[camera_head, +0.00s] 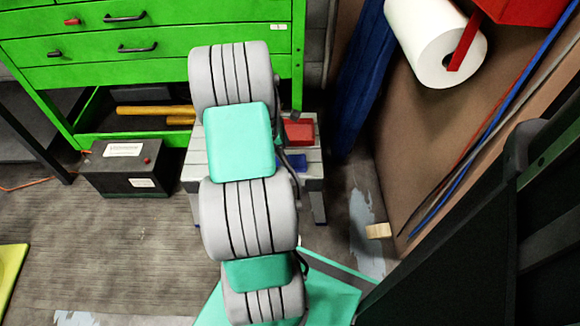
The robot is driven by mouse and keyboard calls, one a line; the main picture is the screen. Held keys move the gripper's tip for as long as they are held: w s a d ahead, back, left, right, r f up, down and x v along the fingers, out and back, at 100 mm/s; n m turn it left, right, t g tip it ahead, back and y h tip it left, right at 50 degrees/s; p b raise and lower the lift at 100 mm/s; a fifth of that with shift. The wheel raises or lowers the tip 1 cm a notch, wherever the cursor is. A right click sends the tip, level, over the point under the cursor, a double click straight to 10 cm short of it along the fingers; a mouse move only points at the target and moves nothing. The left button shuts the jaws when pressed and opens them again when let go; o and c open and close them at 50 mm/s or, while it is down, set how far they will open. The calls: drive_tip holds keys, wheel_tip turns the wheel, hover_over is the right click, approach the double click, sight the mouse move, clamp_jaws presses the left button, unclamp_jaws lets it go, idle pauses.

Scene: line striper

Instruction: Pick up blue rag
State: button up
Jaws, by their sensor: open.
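The blue rag (293,162) lies on a small grey stool (313,172), near the front of its top. My arm covers its left part. My gripper (284,142) shows only as dark parts at the right edge of my arm, above the stool. It is open, and the rag lies close to its lower dark part. I cannot tell whether they touch.
A folded red cloth (299,132) lies behind the rag on the stool. A green drawer cabinet (100,35) stands behind, with a black battery box (127,166) to the left. A paper roll (432,45) hangs at right. A wooden block (378,231) lies on the floor.

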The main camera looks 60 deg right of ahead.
sight(289, 158)
drive_tip(key=b+x, duration=0.1)
drive_tip(key=x, duration=0.2)
drive_tip(key=shift+f, duration=0.2)
drive_tip(key=shift+r, duration=0.1)
drive_tip(key=shift+c, duration=0.5)
drive_tip(key=c, duration=1.4)
